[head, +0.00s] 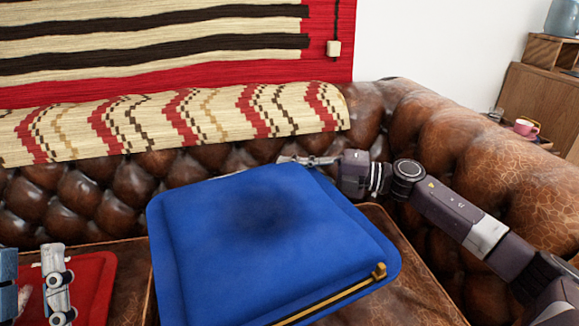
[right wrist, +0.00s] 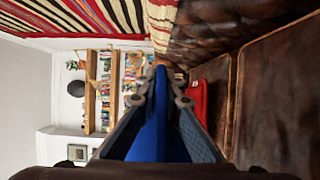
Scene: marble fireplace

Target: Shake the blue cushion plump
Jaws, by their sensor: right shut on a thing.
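The blue cushion (head: 220,225) is in the middle of the head view, in front of the sofa back. It has a dark patch on its face and a gold zip along its lower right edge. My right gripper (head: 308,161) is shut on its far top edge. In the right wrist view the blue fabric (right wrist: 158,125) runs between the two fingers (right wrist: 160,85). My left gripper (head: 54,262) is at the lower left, apart from the blue cushion; the angle hides whether its fingers are open.
A red cushion (head: 92,285) lies on the brown leather sofa (head: 425,285) at left, behind my left gripper. A patterned blanket (head: 180,120) covers the sofa back. A pink cup (head: 525,127) stands beyond the right armrest. The seat right of the blue cushion is clear.

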